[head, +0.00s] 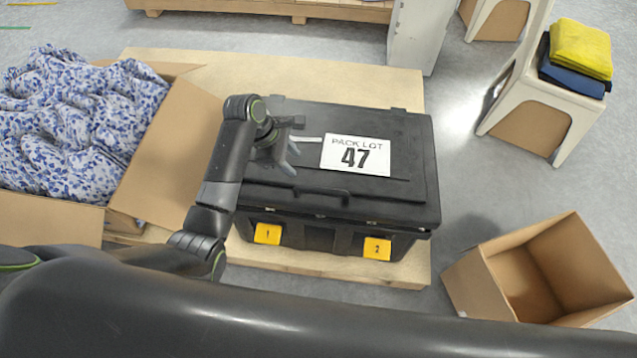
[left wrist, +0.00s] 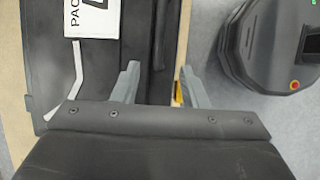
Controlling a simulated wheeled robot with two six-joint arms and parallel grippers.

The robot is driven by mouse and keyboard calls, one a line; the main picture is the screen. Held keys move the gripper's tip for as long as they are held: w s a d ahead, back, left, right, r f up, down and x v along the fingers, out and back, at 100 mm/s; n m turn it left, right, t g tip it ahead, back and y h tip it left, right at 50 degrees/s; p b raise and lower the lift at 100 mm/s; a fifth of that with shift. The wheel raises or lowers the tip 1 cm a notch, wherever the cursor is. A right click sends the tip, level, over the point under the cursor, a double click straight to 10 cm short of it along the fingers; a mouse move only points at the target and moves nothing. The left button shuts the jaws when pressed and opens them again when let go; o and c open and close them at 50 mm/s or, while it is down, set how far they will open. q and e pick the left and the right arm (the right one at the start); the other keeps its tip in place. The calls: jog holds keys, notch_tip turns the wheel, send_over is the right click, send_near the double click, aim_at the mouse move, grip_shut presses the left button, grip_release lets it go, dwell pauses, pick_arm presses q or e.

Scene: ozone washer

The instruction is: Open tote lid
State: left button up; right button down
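The black tote (head: 320,235) stands on a light wooden pallet, its lid (head: 395,195) down over the body. The lid carries a white "PACK LOT 47" label (head: 356,154), and a handle shows along its front side. Two yellow tabs, marked 1 (head: 268,233) and 2 (head: 377,248), sit on the front. My left gripper (head: 291,158) is over the left part of the lid. In the left wrist view its two fingers (left wrist: 157,84) are apart with nothing between them; contact with the lid cannot be told. My right gripper is out of view.
A cardboard box (head: 172,150) of blue-and-white floral cloth (head: 75,115) stands left of the tote. An empty cardboard box (head: 540,275) is at the lower right. A pale chair (head: 535,100) holds folded yellow (head: 580,48) and blue cloths. Bare floor lies right of the pallet (head: 400,85).

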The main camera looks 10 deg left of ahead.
aim_at(318, 189)
pick_arm(q)
jog(key=b+x, duration=0.2)
jog(key=x, duration=1.3)
jog(key=shift+d+f+b, duration=0.25)
jog(key=shift+b, duration=0.15)
grip_shut()
